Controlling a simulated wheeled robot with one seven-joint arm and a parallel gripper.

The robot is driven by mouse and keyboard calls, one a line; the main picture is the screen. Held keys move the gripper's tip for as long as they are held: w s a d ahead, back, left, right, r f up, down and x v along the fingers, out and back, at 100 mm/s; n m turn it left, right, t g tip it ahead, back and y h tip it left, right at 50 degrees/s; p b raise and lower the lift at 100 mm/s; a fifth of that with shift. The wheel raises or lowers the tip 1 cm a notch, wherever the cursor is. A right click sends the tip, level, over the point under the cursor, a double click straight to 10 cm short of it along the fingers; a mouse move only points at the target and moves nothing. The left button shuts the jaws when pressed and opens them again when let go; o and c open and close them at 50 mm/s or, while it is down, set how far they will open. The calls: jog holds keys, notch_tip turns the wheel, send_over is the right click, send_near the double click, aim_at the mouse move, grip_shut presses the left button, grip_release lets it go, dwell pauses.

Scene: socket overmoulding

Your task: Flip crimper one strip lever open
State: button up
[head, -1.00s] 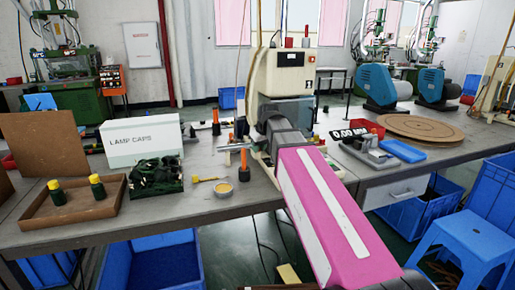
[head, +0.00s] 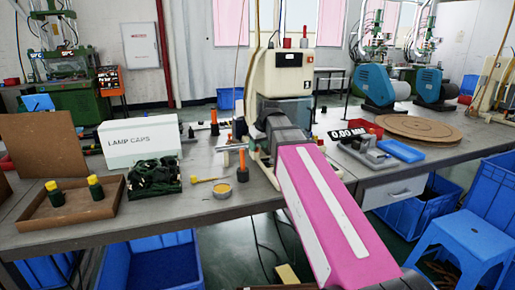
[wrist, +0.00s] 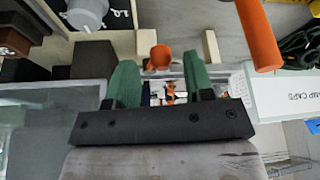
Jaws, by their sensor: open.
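The crimper (head: 285,75), a cream machine with a small display, stands on the bench in the middle of the head view. My pink arm and grey wrist cover much of its lower front. In the wrist view, my gripper (wrist: 158,84) is open, with two green fingers apart on a dark crossbar. An orange knob (wrist: 160,56) shows between and beyond the fingertips, apart from both. It may be the strip lever's end, but I cannot tell its position. A larger orange handle (wrist: 260,35) stands to the right of the fingers.
A white LAMP CAPS box (head: 140,142) and a crate of dark parts (head: 153,176) stand to the left. A readout (head: 342,133) and a blue tray (head: 401,150) are to the right.

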jog(key=v, duration=0.9)
jog(key=shift+r, duration=0.15)
